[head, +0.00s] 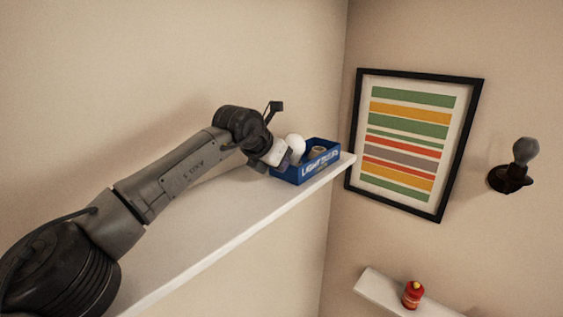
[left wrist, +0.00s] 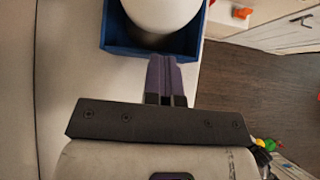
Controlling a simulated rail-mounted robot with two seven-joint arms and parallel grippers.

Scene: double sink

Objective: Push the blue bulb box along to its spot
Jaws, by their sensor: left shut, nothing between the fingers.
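The blue bulb box (head: 314,168), lettered on its front side, sits on the white shelf (head: 200,225) near its far end. It is open at the top and holds a white bulb (head: 296,148) and a small tan item (head: 318,152). My left gripper (head: 284,160) is shut and empty, low over the shelf at the box's near end. In the left wrist view, the closed fingers (left wrist: 165,76) point at the wall of the blue box (left wrist: 131,49), with the white bulb (left wrist: 163,12) behind it. I cannot tell whether the fingertips touch the box. My right gripper is out of view.
The shelf runs along the left wall to the room corner, with an open front edge. A framed striped picture (head: 410,142) and a wall lamp with a grey bulb (head: 525,150) hang on the right wall. A lower shelf (head: 375,285) holds a red item (head: 412,295).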

